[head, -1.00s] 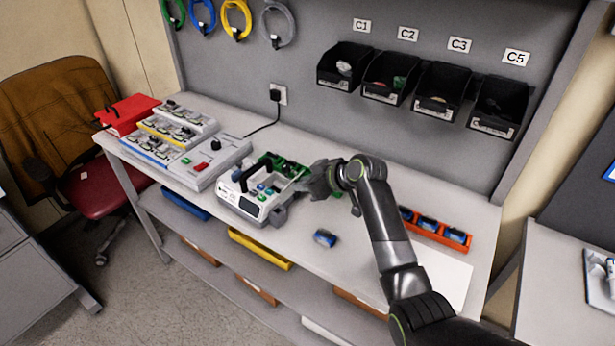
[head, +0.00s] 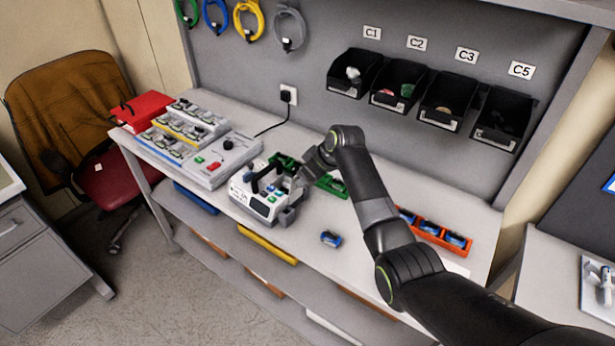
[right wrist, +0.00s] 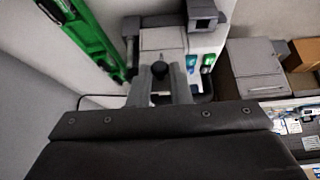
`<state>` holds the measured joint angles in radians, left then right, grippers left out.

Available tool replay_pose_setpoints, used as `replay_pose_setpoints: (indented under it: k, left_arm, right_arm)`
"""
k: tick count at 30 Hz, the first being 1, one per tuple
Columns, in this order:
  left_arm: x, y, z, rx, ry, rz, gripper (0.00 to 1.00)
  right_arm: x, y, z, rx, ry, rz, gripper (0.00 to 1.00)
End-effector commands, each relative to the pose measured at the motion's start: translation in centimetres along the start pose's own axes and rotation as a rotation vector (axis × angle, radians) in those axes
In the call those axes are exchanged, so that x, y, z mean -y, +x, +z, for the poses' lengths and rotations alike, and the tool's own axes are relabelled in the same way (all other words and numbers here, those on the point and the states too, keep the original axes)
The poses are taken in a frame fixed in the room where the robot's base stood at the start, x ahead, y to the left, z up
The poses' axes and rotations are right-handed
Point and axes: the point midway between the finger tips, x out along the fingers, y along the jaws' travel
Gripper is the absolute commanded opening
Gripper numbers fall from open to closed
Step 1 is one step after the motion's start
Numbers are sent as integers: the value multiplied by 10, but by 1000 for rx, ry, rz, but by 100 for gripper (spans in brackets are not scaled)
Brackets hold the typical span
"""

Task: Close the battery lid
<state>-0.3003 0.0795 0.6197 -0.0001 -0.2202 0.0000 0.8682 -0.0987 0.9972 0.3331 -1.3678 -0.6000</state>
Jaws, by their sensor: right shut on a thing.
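The infusion pump (head: 262,206), white with a black carry handle (head: 262,174), stands on the bench left of centre in the head view. My right gripper (head: 298,182) is at its right rear side. In the right wrist view my right gripper (right wrist: 160,85) is shut on a small black knob (right wrist: 160,70) at the edge of a pale grey panel, which looks like the battery lid (right wrist: 163,40). The lid's angle, and whether it sits flush, cannot be told. In the head view the gripper and wrist largely hide it. My left gripper is not in view.
A green tray (head: 331,186) lies behind the pump. A loose blue battery (head: 331,239) lies in front, and an orange tray (head: 412,220) of blue batteries stands to the right. A grey control box (head: 222,160) is left of the pump.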

Motion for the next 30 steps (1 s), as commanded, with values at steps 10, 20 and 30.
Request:
replay_pose_setpoints:
  k: [10, 20, 30]
  left_arm:
    - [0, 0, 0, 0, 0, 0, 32]
    - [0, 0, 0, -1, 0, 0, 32]
    - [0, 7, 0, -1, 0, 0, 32]
  right_arm:
    - [0, 0, -1, -2, -1, 0, 40]
    - [0, -2, 0, -2, 0, 0, 40]
    - [-1, -37, 0, -6, -2, 4, 40]
